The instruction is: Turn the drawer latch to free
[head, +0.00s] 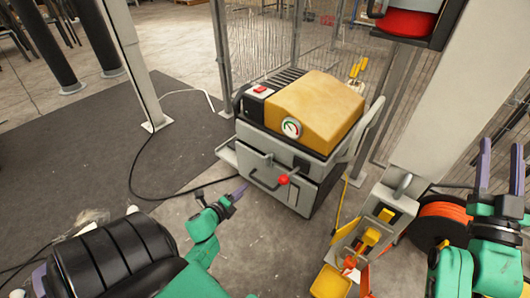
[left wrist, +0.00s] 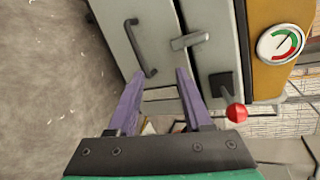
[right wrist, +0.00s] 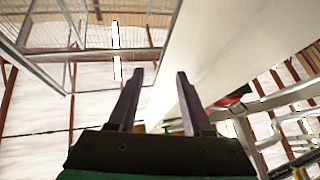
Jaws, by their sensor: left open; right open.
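A grey machine (head: 317,178) with a mustard-yellow top stands in the middle of the head view. Its front has a drawer with a dark bar handle (left wrist: 136,45), a grey T-shaped handle (left wrist: 190,40) and a lever with a red ball knob (left wrist: 236,113) on a dark plate. The red knob (head: 283,180) also shows in the head view. I cannot tell for sure which part is the latch. My left gripper (head: 240,189) is open and empty in front of the drawer, its fingers pointing at the front. My right gripper (head: 501,150) is open and empty at the far right.
A round gauge (head: 291,128) and red switch (head: 260,89) sit on the machine. To its right are a pale post (head: 437,110), an orange cable reel (head: 440,222) and a yellow container (head: 330,283). A black cable (head: 140,170) crosses the floor at left.

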